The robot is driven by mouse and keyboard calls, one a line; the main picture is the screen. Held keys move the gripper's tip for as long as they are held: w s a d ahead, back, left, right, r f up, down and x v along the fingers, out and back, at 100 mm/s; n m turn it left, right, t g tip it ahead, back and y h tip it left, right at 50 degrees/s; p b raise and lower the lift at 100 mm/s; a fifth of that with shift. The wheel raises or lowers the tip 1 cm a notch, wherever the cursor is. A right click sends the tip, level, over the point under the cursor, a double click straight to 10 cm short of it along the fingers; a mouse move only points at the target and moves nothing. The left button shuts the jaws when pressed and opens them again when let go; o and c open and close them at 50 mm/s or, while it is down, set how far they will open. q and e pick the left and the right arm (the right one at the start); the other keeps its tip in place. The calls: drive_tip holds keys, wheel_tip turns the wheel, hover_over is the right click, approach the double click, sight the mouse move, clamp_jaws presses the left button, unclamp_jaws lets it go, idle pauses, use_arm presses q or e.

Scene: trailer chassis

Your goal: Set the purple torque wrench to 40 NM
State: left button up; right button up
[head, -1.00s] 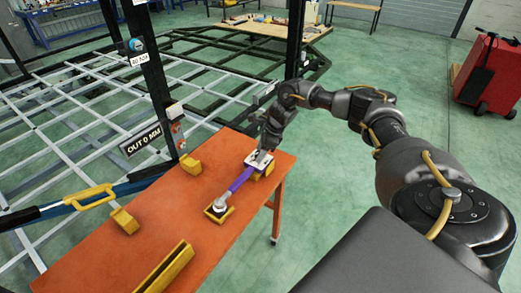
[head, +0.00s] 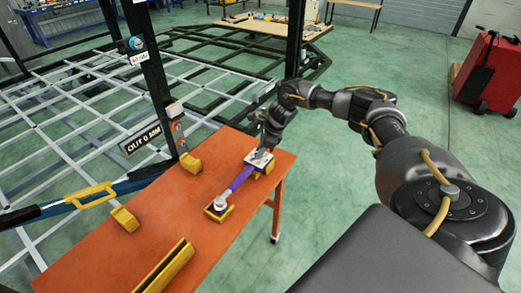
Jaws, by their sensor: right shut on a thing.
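The purple torque wrench (head: 240,179) lies on the orange bench (head: 160,217). Its round metal head (head: 220,204) sits in a yellow holder at the near end. The far end of its handle reaches a pale square plate with dark marks, beside another yellow holder (head: 268,169). My right gripper (head: 262,153) comes down from above and is shut on the wrench's far handle end, which its fingers partly hide. Any scale on the handle is too small to read. My left gripper is not in view.
A small sign (head: 139,58) on the dark post appears to read in NM, but its number is blurred. A black sign (head: 140,139) reads "OUT 0 MM". A blue bar with a yellow handle (head: 92,196) and several yellow blocks are left. A red cabinet (head: 488,70) stands right.

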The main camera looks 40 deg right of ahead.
drive_tip(key=m+h, duration=0.1)
drive_tip(key=m, duration=0.1)
drive_tip(key=m+h+p, duration=0.1)
drive_tip(key=m, duration=0.2)
drive_tip(key=shift+a+r+m+t+p, duration=0.1)
drive_tip(key=shift+a+m+t+p, duration=0.1)
drive_tip(key=shift+m+t+p, duration=0.15)
drive_tip(key=m+h+p, duration=0.1)
drive_tip(key=m+p, duration=0.1)
drive_tip(key=m, duration=0.1)
drive_tip(key=shift+a+m+h, duration=0.1)
drive_tip(key=shift+m+h, duration=0.2)
drive_tip(key=shift+m, duration=0.05)
drive_tip(key=shift+m+h+p, duration=0.3)
drive_tip(key=shift+m+p, duration=0.05)
drive_tip(key=shift+m, duration=0.45)
drive_tip(key=o, duration=1)
